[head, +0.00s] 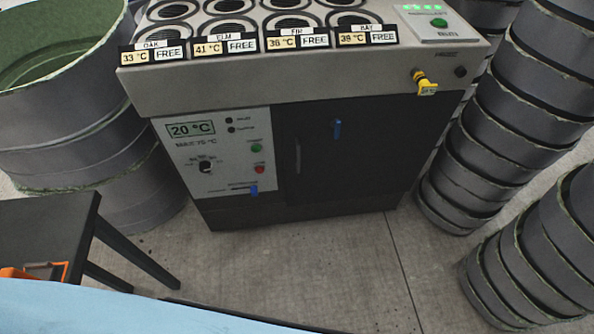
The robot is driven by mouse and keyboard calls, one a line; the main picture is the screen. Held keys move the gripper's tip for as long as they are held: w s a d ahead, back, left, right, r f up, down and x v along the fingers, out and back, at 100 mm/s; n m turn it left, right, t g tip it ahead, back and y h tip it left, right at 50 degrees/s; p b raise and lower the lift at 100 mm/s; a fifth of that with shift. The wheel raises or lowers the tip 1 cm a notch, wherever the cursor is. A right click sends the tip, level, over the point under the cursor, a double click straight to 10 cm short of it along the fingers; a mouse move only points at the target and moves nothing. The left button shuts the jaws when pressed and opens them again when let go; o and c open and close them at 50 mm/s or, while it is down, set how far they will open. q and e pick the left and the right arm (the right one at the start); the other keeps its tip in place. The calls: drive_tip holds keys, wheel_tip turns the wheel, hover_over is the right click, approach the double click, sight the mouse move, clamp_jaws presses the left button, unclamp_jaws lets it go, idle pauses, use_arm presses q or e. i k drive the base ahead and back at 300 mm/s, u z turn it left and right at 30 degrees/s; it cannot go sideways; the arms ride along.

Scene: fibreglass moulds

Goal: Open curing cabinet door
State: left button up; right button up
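The curing cabinet (235,100) stands ahead in the middle of the head view, with a light grey top and a dark lower front. Its black door (365,170) appears shut, flush with the front. A thin vertical handle (298,157) is at the door's left side. Left of the door, a grey control panel (222,150) shows 20 °C, with a knob, a green button, a red button and a blue slider (254,190). Neither of my grippers is in view.
Tall stacks of grey ring moulds (545,80) stand at the right, with another stack (540,250) nearer. Large round drums (75,110) stand at the left. A dark table (45,225) is at the lower left. The concrete floor (310,260) before the cabinet is clear.

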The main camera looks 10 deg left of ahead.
sight(384, 143)
drive_tip(key=z, duration=0.5)
drive_tip(key=k, duration=0.15)
drive_tip(key=u, duration=1.25)
drive_tip(key=i, duration=0.9)
drive_tip(key=z, duration=0.75)
